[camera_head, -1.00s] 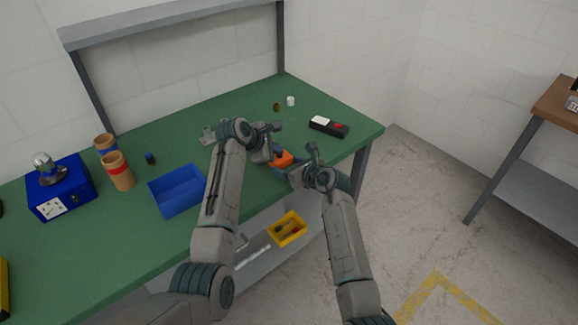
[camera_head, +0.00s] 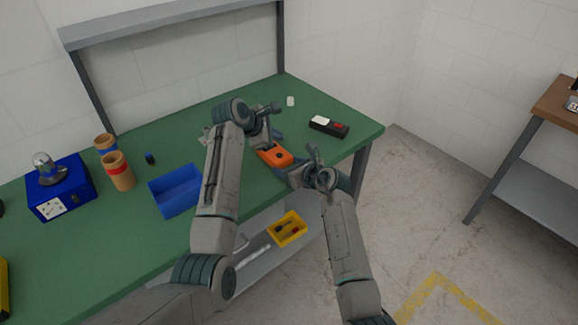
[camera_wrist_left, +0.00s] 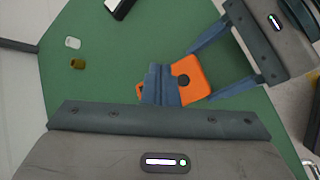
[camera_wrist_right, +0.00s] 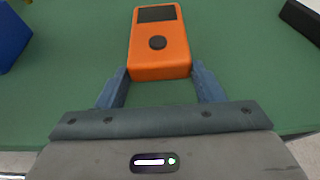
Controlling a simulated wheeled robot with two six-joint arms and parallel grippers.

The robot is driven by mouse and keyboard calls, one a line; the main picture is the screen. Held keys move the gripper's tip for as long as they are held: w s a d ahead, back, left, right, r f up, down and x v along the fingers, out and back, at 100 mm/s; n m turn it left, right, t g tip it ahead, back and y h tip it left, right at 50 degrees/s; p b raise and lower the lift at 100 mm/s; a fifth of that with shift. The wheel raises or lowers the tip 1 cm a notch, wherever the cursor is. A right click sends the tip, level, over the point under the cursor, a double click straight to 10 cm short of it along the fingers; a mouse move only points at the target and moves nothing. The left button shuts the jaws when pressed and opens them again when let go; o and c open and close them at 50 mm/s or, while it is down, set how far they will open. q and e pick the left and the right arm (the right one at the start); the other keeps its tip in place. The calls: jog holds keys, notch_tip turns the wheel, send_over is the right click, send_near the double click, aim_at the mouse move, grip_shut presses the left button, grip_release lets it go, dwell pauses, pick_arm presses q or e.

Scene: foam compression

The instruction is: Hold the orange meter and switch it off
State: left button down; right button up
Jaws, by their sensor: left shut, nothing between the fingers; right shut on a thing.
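The orange meter (camera_head: 276,157) is at the front right of the green bench. In the right wrist view the meter (camera_wrist_right: 160,60) shows its dark screen (camera_wrist_right: 157,14) and round black knob (camera_wrist_right: 158,43). My right gripper (camera_wrist_right: 158,72) is shut on the meter's near end, one finger on each side. My left gripper (camera_head: 277,133) is shut and empty, just behind the meter in the head view. In the left wrist view its closed fingers (camera_wrist_left: 160,82) overlap part of the meter (camera_wrist_left: 193,69), and the knob (camera_wrist_left: 182,81) shows beside them. I cannot tell the knob's setting.
A black device (camera_head: 329,127) and a white cap (camera_head: 291,101) lie behind and right. A small brass piece (camera_wrist_left: 77,63) shows in the left wrist view. A blue bin (camera_head: 178,190), cardboard tubes (camera_head: 119,172) and a blue box (camera_head: 60,188) stand left.

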pick_arm(q)
jog(key=shift+r, duration=0.85)
pick_arm(e)
jog(key=o, duration=1.2)
